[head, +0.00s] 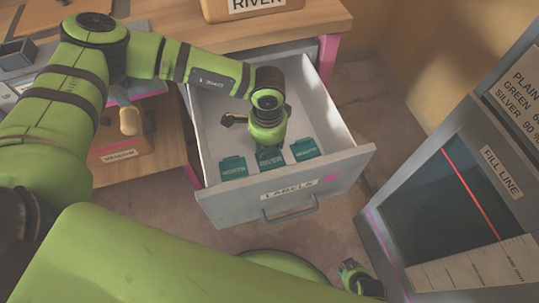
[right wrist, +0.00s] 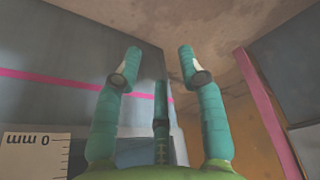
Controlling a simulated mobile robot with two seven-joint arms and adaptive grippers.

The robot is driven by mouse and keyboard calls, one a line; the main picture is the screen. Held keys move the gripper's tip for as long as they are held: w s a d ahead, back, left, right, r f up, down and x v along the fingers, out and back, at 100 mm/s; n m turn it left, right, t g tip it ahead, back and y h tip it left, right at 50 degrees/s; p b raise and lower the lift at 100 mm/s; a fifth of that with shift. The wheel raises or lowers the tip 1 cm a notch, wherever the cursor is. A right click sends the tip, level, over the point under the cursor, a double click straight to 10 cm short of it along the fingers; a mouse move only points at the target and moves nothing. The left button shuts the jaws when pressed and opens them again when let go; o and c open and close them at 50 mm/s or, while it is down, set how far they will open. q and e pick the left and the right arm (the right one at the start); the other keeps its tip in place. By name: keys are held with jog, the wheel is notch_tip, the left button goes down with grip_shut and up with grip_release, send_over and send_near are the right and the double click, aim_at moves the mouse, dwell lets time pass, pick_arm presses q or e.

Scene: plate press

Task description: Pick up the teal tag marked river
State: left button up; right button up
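Three teal tags lie in a row near the front of the open drawer (head: 330,165): a left one (head: 233,169), a middle one (head: 270,160) and a right one (head: 305,149). Their print is too small to read surely, so I cannot tell which says river. My left gripper (head: 267,138) points down into the drawer over the middle tag and covers its back part. Its fingers are mostly hidden under the wrist. My right gripper (head: 354,277) is low, outside the drawer; in the right wrist view (right wrist: 157,75) its teal fingers are spread and empty.
The drawer has a LABELS front and a handle (head: 291,212). A grey cabinet with a FILL LINE sign (head: 502,172) stands at the right. Floor shows between.

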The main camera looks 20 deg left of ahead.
pick_arm(q)
grip_shut()
